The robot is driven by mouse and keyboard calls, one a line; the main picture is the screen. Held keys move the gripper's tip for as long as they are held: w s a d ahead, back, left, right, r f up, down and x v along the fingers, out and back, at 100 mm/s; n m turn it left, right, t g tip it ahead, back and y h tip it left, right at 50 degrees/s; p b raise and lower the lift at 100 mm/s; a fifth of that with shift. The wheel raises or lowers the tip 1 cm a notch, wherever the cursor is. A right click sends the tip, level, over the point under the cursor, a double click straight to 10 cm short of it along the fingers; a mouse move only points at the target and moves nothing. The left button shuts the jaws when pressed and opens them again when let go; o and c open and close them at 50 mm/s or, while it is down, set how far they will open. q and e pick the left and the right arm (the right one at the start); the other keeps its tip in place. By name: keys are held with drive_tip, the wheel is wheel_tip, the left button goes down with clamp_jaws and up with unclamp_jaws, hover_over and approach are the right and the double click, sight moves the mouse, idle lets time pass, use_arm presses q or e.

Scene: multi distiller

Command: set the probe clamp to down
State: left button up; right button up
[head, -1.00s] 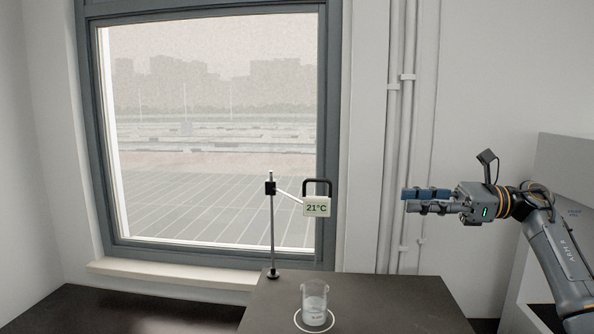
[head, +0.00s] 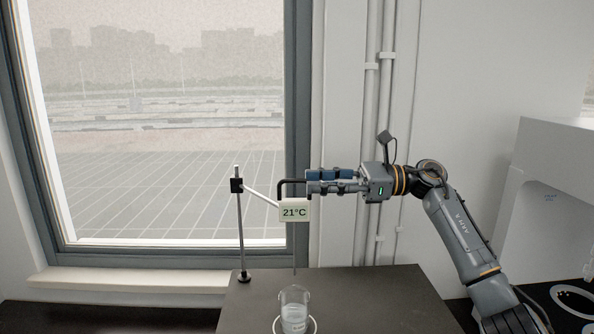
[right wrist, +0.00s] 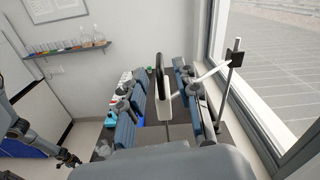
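The probe clamp is a pale box (head: 295,211) reading 21°C, with a black loop handle (head: 283,187). A light arm joins it to a black block (head: 237,185) on an upright rod (head: 240,235). A thin probe hangs below the box, above a glass beaker (head: 294,312). My right gripper (head: 309,181) reaches in from the right at handle height. In the right wrist view its fingers (right wrist: 164,95) are apart, with the black handle (right wrist: 160,78) between them; contact is not clear. My left gripper (right wrist: 68,158) appears small and dark at lower left there.
The beaker stands in a white ring on the dark table (head: 370,300). A window (head: 165,140) is behind the stand. A white cabinet (head: 560,150) stands at right. The right wrist view shows a shelf with bottles (right wrist: 68,48).

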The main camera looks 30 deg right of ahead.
sight(298, 181)
drive_tip(key=p+x, duration=0.1)
drive_tip(key=x, duration=0.3)
drive_tip(key=shift+r, duration=0.15)
drive_tip(key=shift+w+a+p, duration=0.1)
drive_tip(key=shift+a+p, duration=0.15)
drive_tip(key=shift+p, duration=0.05)
use_arm(q)
drive_tip(key=shift+w+r, duration=0.3)
drive_tip(key=shift+r, duration=0.3)
drive_tip(key=shift+w+r, duration=0.25)
drive_tip(key=shift+r, duration=0.3)
drive_tip(key=shift+s, duration=0.1)
use_arm(e)
drive_tip(key=shift+w, duration=0.1)
use_arm(q)
drive_tip(key=shift+s, duration=0.15)
use_arm(e)
clamp_jaws()
